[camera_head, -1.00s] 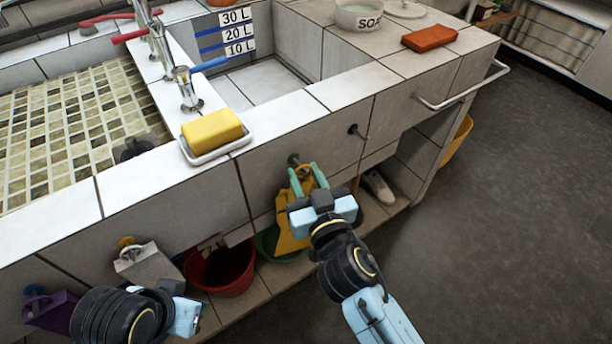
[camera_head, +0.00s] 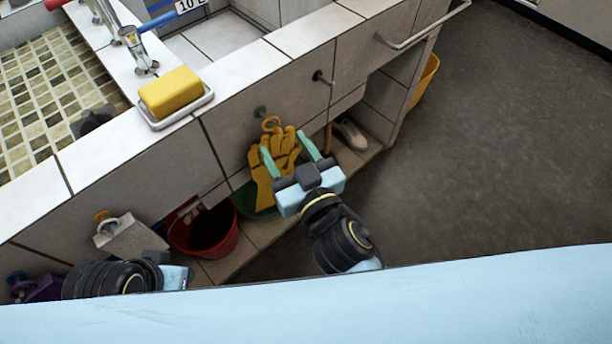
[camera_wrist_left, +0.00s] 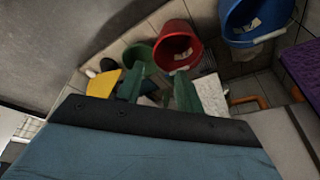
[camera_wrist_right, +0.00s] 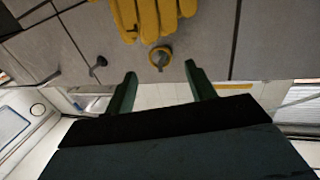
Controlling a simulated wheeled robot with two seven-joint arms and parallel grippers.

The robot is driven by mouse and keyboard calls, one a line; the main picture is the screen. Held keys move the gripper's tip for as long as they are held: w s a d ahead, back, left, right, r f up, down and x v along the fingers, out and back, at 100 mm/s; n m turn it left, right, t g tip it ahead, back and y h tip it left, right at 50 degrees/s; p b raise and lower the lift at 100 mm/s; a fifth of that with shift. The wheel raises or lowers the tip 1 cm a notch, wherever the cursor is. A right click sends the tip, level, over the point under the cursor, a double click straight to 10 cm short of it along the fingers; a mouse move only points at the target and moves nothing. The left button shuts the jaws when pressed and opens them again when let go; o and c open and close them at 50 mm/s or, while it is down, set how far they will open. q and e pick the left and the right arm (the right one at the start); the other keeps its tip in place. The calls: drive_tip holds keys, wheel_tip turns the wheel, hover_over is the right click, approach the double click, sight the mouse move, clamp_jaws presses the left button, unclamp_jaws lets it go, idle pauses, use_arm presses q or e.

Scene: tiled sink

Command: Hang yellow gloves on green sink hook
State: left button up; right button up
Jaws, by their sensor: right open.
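The green hook (camera_head: 260,112) is on the wall just above and left of the ring. In the right wrist view the ring (camera_wrist_right: 152,51) appears to sit around a small greyish end, probably the hook. The gloves (camera_wrist_right: 150,14) touch the top edge there. My right gripper (camera_head: 284,141) is open, its fingers apart in front of the gloves, not clamping them. My left gripper (camera_wrist_left: 160,86) is open and empty; its fingers are hidden in the head view.
A red bucket (camera_head: 205,232) and a green bucket (camera_head: 245,203) stand on the low shelf. A dark hook (camera_head: 322,77) sticks out further right. A yellow sponge (camera_head: 170,92) lies in a dish on the rim. A blue bucket (camera_wrist_left: 252,18) shows in the left wrist view. Floor at right is clear.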

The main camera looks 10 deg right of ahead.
drive_tip(key=v, duration=0.8)
drive_tip(key=shift+r, duration=0.1)
